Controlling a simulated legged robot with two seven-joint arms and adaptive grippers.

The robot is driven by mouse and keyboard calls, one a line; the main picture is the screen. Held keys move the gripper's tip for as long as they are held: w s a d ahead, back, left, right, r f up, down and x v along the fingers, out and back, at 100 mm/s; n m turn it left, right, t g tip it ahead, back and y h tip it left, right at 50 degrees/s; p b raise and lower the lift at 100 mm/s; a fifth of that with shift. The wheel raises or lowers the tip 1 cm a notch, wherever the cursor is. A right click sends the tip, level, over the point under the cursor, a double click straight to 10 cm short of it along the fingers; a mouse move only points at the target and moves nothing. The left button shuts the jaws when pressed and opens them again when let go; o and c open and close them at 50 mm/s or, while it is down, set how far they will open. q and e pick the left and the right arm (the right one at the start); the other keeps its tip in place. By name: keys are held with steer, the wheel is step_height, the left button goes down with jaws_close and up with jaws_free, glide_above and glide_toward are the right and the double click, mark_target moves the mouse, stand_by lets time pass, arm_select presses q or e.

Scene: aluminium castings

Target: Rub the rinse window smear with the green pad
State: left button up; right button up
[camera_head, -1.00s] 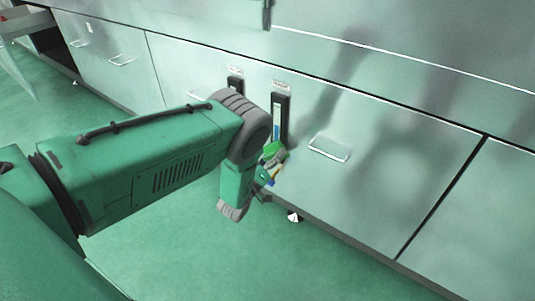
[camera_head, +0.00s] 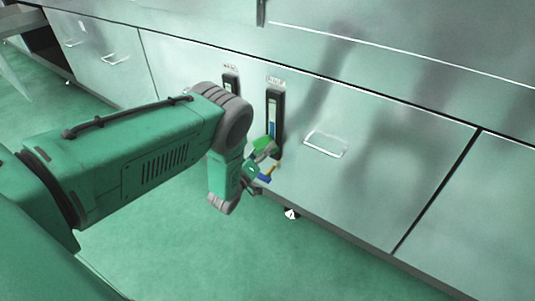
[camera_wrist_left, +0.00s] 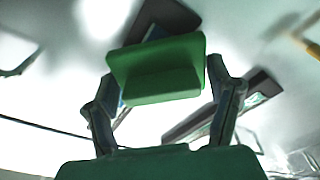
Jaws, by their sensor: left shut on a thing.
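My left gripper (camera_head: 262,158) is at the cabinet front, just below the larger dark-framed window (camera_head: 275,118). It is shut on the green pad (camera_head: 263,143), which also shows between the two fingers in the left wrist view (camera_wrist_left: 157,72). The pad is close to the window's lower end; I cannot tell whether it touches. The window is a tall narrow slot with a blue strip inside. A smaller dark window (camera_head: 231,86) sits to its left. Their labels are too small to read, and I cannot make out a smear. My right gripper is not in view.
A clear handle (camera_head: 325,144) sticks out of the cabinet front to the right of the larger window. Another handle (camera_head: 116,59) is at the left. A drawer stands open at the far left. The green floor (camera_head: 230,260) in front is mostly clear.

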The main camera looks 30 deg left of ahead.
arm_select(q)
steer(key=shift+w+a+r, duration=0.15)
steer(key=shift+a+r, duration=0.2)
steer(key=shift+r, duration=0.05)
steer(key=shift+s+p, duration=0.25)
steer(key=shift+p, duration=0.1)
steer(key=s, duration=0.1)
steer(key=s+p, duration=0.1)
steer(key=s, duration=0.1)
steer(key=s+p, duration=0.1)
steer(key=shift+s+a+f, duration=0.1)
steer(key=shift+s+f, duration=0.1)
steer(key=shift+f, duration=0.05)
steer(key=shift+s+f+p, duration=0.1)
steer(key=shift+s+p, duration=0.3)
steer(key=shift+s, duration=0.2)
steer(key=s+p, duration=0.1)
steer(key=s, duration=0.2)
